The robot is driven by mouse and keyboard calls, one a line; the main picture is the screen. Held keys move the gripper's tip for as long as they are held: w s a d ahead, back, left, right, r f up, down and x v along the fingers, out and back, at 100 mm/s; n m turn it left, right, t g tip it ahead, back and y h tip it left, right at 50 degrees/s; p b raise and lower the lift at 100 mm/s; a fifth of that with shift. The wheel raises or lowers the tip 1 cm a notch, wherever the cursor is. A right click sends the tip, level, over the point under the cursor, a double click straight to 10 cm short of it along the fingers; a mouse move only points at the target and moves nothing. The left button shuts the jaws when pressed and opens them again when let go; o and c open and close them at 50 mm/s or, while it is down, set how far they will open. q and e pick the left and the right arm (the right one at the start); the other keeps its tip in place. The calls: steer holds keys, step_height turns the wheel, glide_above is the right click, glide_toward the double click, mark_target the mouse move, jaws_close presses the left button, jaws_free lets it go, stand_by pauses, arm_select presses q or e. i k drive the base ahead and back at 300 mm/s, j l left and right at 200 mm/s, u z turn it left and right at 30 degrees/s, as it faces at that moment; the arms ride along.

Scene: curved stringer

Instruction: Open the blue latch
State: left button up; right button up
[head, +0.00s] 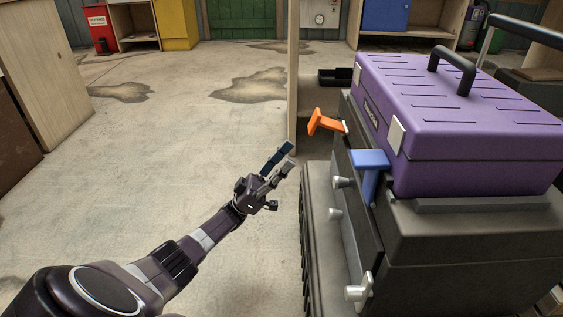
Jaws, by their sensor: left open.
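The blue latch (370,160) is a T-shaped lever on the left-facing side of the dark grey cabinet, below the purple toolbox. Its flat top plate stands out from the cabinet's upper edge and its stem runs down. My left gripper (284,155) is open and empty, left of the blue latch and apart from it, with its fingers pointing up and right. An orange latch (322,122) sits farther back on the same cabinet, tilted out to the left. My right gripper is not in view.
The purple toolbox (470,110) with a black handle sits on the dark cabinet (450,240). Light knobs (358,288) stick out from the cabinet's side. A wooden post (292,75) stands behind my left gripper. The concrete floor on the left is clear.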

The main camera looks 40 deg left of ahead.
mark_target(372, 161)
steer(key=k, duration=1)
